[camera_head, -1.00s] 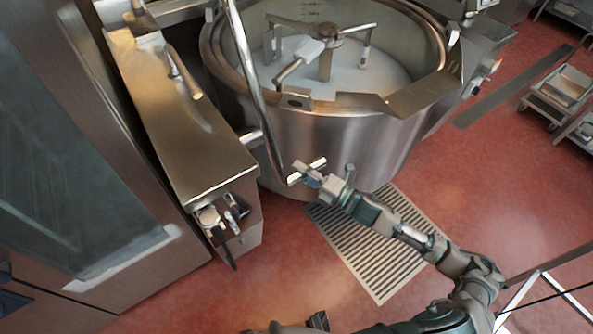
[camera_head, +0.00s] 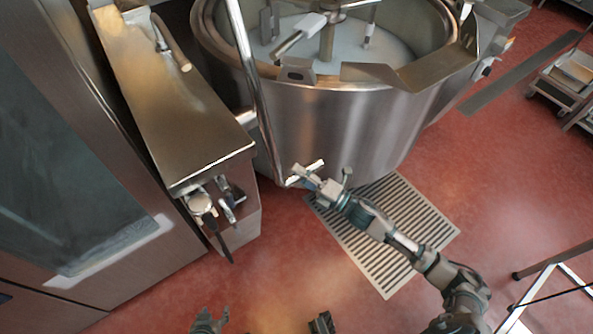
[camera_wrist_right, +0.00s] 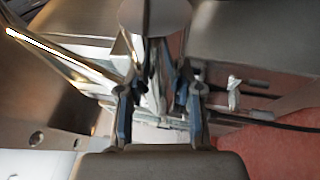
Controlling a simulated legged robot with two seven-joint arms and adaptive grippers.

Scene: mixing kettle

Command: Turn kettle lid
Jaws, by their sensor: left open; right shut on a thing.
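The steel kettle (camera_head: 335,120) stands open at the top, with a stirrer and white contents inside. A long steel bar (camera_head: 252,85) runs down in front of it from the top edge of the picture to a short crosswise handle (camera_head: 316,164). My right gripper (camera_head: 308,178) is shut on this handle, low in front of the kettle wall. In the right wrist view my right gripper (camera_wrist_right: 160,112) shows its two fingers, with the bar (camera_wrist_right: 62,52) coming in from the left. My left gripper (camera_head: 208,322) is open at the bottom edge, apart from the kettle. No lid plate is clearly visible.
A steel console (camera_head: 170,100) with a tap (camera_head: 202,206) stands left of the kettle, beside a large cabinet (camera_head: 65,170). A floor grate (camera_head: 395,262) lies under my right arm. A trolley (camera_head: 567,85) stands at the far right. The red floor at the right is mostly clear.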

